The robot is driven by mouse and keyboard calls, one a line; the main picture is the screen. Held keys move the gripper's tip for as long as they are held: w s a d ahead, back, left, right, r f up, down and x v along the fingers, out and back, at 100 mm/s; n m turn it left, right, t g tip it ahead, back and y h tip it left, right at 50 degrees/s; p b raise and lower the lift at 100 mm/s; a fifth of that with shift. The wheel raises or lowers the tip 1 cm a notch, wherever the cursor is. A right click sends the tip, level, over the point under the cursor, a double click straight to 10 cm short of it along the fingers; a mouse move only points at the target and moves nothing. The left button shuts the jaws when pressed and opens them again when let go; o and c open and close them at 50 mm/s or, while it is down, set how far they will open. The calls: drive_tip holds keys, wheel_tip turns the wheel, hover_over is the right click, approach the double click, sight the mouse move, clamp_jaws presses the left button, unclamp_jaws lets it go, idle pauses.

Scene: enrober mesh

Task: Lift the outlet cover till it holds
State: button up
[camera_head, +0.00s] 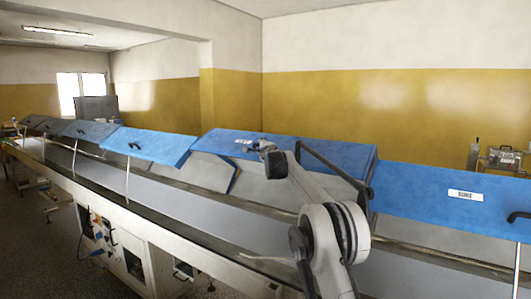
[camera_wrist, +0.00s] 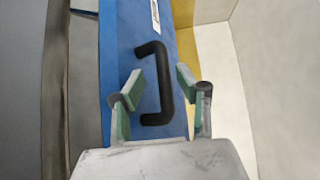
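A long blue cover (camera_head: 310,149) with a small white label stands over the middle of the line in the head view. I cannot read its label surely, so I cannot confirm that it is the outlet cover. My gripper (camera_head: 273,160) is at this cover's front face, near the label. In the wrist view, a black bar handle (camera_wrist: 163,85) stands out from a blue panel (camera_wrist: 125,40) with part of a white label. My gripper (camera_wrist: 158,79) is open, with one green-padded finger on each side of the handle. A gap shows on both sides; contact is not visible.
Another labelled blue cover (camera_head: 440,197) lies to the right, with a black handle at its edge. A further blue cover (camera_head: 150,145) to the left is tilted up. The grey conveyor bed (camera_head: 180,205) runs below. A metal device (camera_head: 502,158) stands behind at right.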

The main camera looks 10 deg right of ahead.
drive_tip(key=s, duration=1)
drive_tip(key=shift+s+a+r, duration=0.15)
drive_tip(key=shift+a+r, duration=0.1)
drive_tip(key=s+a+f+n+g+y+b, duration=0.1)
drive_tip(key=s+a+f+n+g+b, duration=0.2)
drive_tip(key=s, duration=0.8)
drive_tip(key=s+a+n+y+b, duration=0.15)
drive_tip(key=s+a+n, duration=0.25)
drive_tip(key=s, duration=0.7)
drive_tip(key=s+a+f+n+g+y+b, duration=0.1)
drive_tip(key=s+a+f+n+g+b, duration=0.2)
drive_tip(key=s, duration=0.7)
drive_tip(key=s+f+n+g+h+b, duration=0.1)
drive_tip(key=s+f+n+b, duration=0.1)
drive_tip(key=s+f, duration=0.6)
drive_tip(key=s+d+f+n+g+h+b, duration=0.1)
drive_tip(key=s+f+n, duration=0.3)
drive_tip(key=s+f, duration=0.5)
drive_tip(key=s+f+n+g+h+b, duration=0.1)
drive_tip(key=s+f, duration=0.8)
drive_tip(key=s, duration=1.1)
drive_tip(key=n+g+b, duration=0.1)
drive_tip(key=b, duration=0.1)
drive_tip(key=shift+s+d+n+b, duration=0.3)
drive_tip(key=shift+s+d+n, duration=0.05)
drive_tip(key=shift+n, duration=0.05)
drive_tip(key=shift+f, duration=0.1)
drive_tip(key=shift+c, duration=0.5)
